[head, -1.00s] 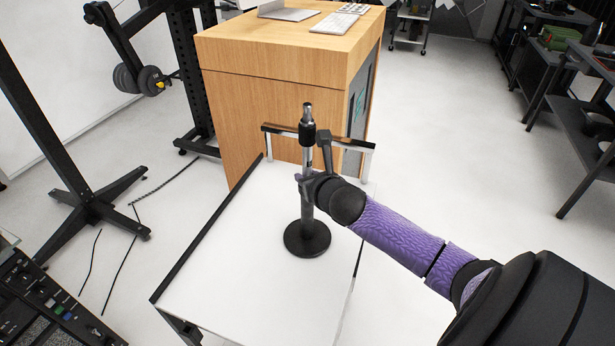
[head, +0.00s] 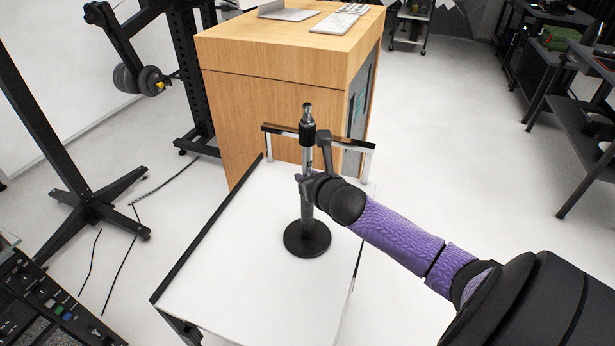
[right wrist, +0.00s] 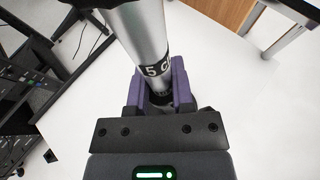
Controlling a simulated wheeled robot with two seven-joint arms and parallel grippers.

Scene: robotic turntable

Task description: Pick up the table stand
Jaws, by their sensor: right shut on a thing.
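The table stand (head: 307,238) is a metal pole with a black top and a round black base. It stands upright on the white table (head: 250,280) in the head view. My right gripper (head: 308,184) is shut around the middle of its pole, above the base. In the right wrist view, the silver pole (right wrist: 142,38) with a dark marked band sits between the purple finger pads of my right gripper (right wrist: 158,88). Whether the base touches the table cannot be told for sure. My left gripper is not in view.
A wooden cabinet (head: 270,110) stands behind the white table, with a metal rail (head: 352,145) at the table's far edge. A black frame stand (head: 85,205) is on the left. The tabletop around the stand is clear.

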